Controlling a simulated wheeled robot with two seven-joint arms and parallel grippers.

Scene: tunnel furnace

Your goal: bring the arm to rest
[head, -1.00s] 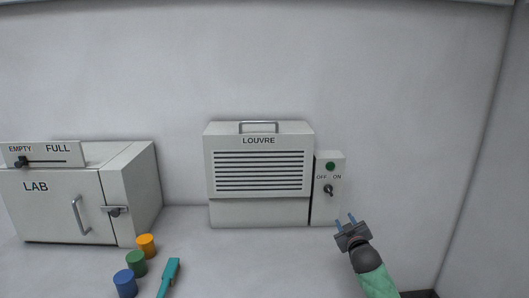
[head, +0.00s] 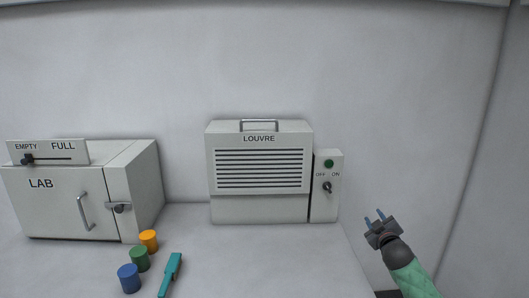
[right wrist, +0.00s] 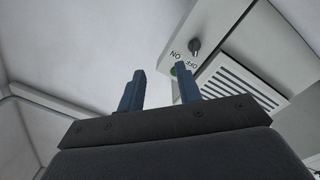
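My right gripper (head: 374,217) is to the right of the louvre box and its switch panel, in the air near the table's right edge. Its two blue fingers are apart with nothing between them, as the right wrist view (right wrist: 163,88) also shows. The switch panel (head: 327,205) carries a green lamp (head: 328,163) and a dark knob (head: 327,187) between OFF and ON labels. The gripper is clear of the panel. My left gripper is not in view.
The louvre box (head: 259,205) stands against the back wall. A LAB furnace (head: 55,215) with a slider on top is at left. Orange (head: 149,240), green (head: 140,259) and blue (head: 129,279) cylinders stand beside a teal tool (head: 171,272). Free room lies at right.

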